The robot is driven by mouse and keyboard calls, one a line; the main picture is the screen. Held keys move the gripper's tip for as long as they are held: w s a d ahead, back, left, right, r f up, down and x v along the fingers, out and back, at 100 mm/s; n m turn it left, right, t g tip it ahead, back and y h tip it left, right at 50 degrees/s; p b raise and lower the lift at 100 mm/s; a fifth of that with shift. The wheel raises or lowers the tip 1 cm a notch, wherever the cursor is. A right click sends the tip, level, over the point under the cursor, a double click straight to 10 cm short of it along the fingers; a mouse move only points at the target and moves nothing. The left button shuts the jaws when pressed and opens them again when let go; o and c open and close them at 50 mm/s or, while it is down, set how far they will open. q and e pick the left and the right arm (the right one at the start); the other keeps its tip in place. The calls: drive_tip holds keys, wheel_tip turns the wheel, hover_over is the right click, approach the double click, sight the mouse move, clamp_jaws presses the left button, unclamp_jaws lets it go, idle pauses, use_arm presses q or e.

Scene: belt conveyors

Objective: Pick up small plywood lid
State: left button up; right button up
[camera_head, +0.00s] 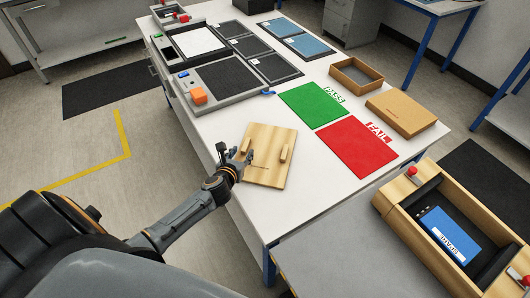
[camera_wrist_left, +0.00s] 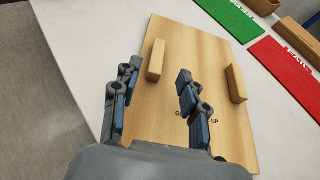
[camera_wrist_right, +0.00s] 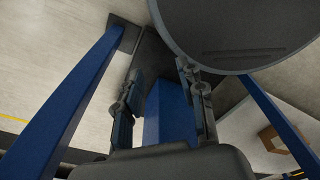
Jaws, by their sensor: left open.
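The plywood lid (camera_head: 270,172) lies flat on the white table near its front left edge. It is a light wooden board with two upright wooden blocks on top, and it fills the middle of the left wrist view (camera_wrist_left: 200,50). My left gripper (camera_head: 236,157) is open at the lid's left side. In the left wrist view its fingers (camera_wrist_left: 158,77) are over the board, with the left block (camera_wrist_left: 156,60) just ahead between the fingertips. I cannot tell whether they touch it. My right gripper (camera_wrist_right: 160,72) shows only in its wrist view, with fingers apart and empty.
A green PASS mat (camera_head: 311,104) and a red FAIL mat (camera_head: 357,147) lie right of the lid. Behind them are an open cardboard box (camera_head: 356,76) and a closed one (camera_head: 401,113). A wooden fixture (camera_head: 413,230) with a blue device (camera_head: 449,235) stands at front right.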

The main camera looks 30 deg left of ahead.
sight(245, 146)
use_arm(q)
drive_tip(key=x, duration=0.5)
drive_tip(key=shift+a, duration=0.2)
drive_tip(key=shift+r, duration=0.1)
clamp_jaws()
